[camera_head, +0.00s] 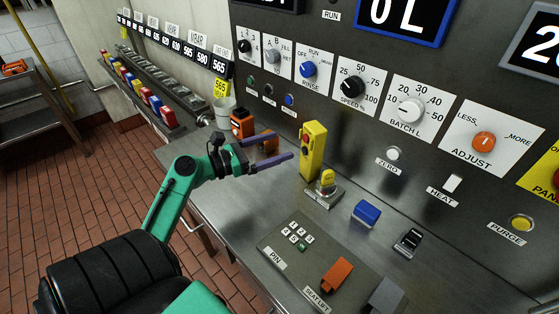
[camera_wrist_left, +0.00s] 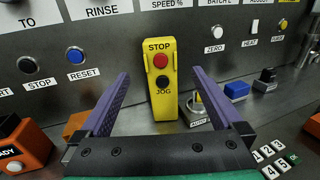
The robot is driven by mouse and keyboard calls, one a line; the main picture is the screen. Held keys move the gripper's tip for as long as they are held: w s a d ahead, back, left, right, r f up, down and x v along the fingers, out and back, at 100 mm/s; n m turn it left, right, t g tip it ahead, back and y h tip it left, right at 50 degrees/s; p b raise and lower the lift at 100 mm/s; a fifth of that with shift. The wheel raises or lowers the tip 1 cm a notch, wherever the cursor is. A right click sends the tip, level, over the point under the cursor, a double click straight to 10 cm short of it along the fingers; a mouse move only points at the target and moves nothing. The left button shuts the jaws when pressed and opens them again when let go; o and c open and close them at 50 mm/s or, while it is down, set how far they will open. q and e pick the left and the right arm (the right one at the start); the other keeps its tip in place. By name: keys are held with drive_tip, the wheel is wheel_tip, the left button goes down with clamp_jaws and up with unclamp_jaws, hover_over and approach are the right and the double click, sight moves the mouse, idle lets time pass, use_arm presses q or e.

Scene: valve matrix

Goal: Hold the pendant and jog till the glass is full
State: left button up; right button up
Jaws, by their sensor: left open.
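The pendant (camera_head: 313,150) is a yellow upright box standing on the steel console against the panel. In the left wrist view the pendant (camera_wrist_left: 161,100) shows a red STOP button above a black JOG button. My left gripper (camera_head: 284,148) is open and empty, its purple fingers pointing at the pendant. In the wrist view the pendant appears between the fingers, with gaps on both sides. A pale, translucent glass-like vessel (camera_head: 224,109) stands behind the gripper under the yellow 565 tag; its fill level cannot be made out. My right gripper is not in view.
A yellow-topped AUTO switch (camera_head: 326,183) stands close beside the pendant. A blue block (camera_head: 367,212), a black switch (camera_head: 408,240), a PIN keypad (camera_head: 299,236) and an orange SEAT LIFT lever (camera_head: 337,274) are nearer me. Orange blocks (camera_head: 242,123) stand behind the gripper.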

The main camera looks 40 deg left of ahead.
sight(305, 139)
use_arm(q)
drive_tip(key=p+x, duration=0.2)
drive_tip(key=x, duration=0.4)
drive_tip(key=shift+w+d+f, duration=0.15)
drive_tip(key=shift+w, duration=0.1)
drive_tip(key=x, duration=0.3)
drive_tip(key=p+x, duration=0.1)
drive_tip(key=x, duration=0.1)
drive_tip(key=p+x, duration=0.1)
drive_tip(key=x, duration=0.2)
drive_tip(key=shift+w+d+f, duration=0.1)
drive_tip(key=shift+w+f, duration=0.2)
drive_tip(key=shift+w, duration=0.05)
clamp_jaws()
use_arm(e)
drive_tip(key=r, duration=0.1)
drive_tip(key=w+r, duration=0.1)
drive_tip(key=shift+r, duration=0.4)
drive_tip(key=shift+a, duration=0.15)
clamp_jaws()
